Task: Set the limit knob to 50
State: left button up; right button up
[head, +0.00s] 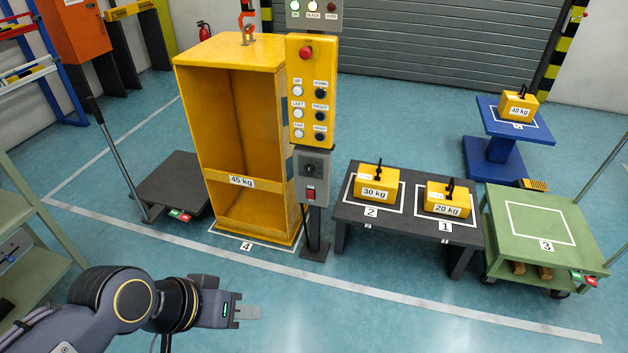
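The limit knob looks to be the small dark round knob (310,169) on the grey box (302,186) below the yellow button panel (311,100). Its scale and setting are too small to read. A red switch (311,194) sits under the knob on the same box. My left gripper (247,312) is at the lower left, pointing right, well in front of and below the grey box, and touches nothing. Its fingers look close together, but I cannot tell whether they are open or shut. My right gripper is out of view.
A yellow 45 kg cabinet (240,183) stands left of the panel post. A dark table (408,226) with 30 kg (375,186) and 20 kg (447,202) weights stands right. A green cart (560,262) is farther right. The floor before the post is clear.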

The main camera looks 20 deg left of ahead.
aim_at(309, 170)
jog(key=i+j+z, duration=0.2)
jog(key=j, duration=0.15)
jog(key=i+j+z, duration=0.2)
jog(key=j, duration=0.15)
jog(key=j+z, duration=0.25)
jog(key=j, duration=0.15)
jog(key=i+j+z, duration=0.2)
jog(key=j, duration=0.2)
jog(key=j+z, duration=0.2)
jog(key=j, duration=0.2)
